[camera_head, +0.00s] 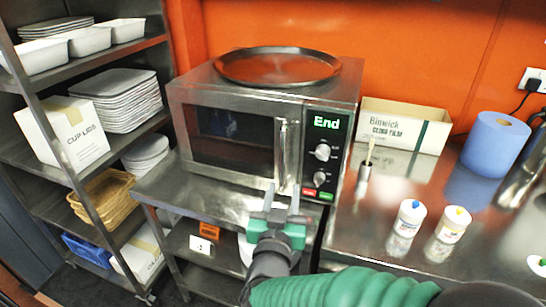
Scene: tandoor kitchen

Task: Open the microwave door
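The microwave (183,122) is a steel box on a metal table, with its dark-windowed door (232,176) closed. An upright metal handle (282,150) is on the door's right side, beside a control panel (327,150) that reads "End". My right gripper (281,197) is in front of the door's lower right corner, at the bottom end of the handle. Its two fingers point up and stand apart, one to each side of the handle's line. I cannot tell whether they touch the handle. My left gripper is not in view.
A round dark tray (277,66) lies on top of the microwave. On the steel counter at right are a cling film box (400,127), a blue paper roll (494,146) and white bottles (408,220). A shelf rack (62,158) with dishes stands at left.

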